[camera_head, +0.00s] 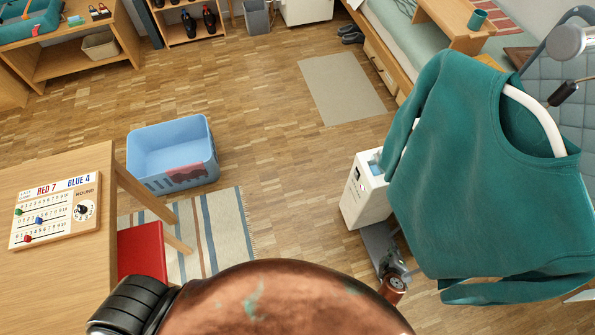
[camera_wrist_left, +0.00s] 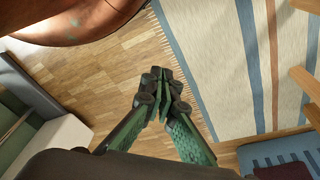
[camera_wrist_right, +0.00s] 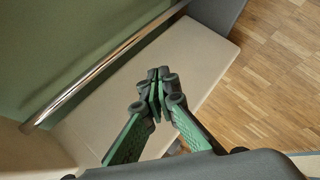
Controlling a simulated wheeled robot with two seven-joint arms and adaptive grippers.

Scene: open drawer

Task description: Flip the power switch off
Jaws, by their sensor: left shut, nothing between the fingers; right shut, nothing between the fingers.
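In the head view, a white box-shaped appliance (camera_head: 371,196) stands on the floor right of centre, partly behind a hanging green sweater. Small dark and red marks show on its front, but I cannot tell which of them is a power switch or how it is set. My right gripper (camera_head: 390,262) is low beside the appliance, small and partly covered by my wrist. In the right wrist view the right gripper (camera_wrist_right: 155,80) is shut and empty in front of a cream surface. My left gripper (camera_wrist_left: 158,76) is shut and empty over the wooden floor in the left wrist view.
The green sweater (camera_head: 485,180) hangs over the right side. A blue basket (camera_head: 172,140) and a striped rug (camera_head: 222,235) lie left of the appliance. A wooden table (camera_head: 60,285) with a game board (camera_head: 55,211) is at left. The floor between basket and appliance is clear.

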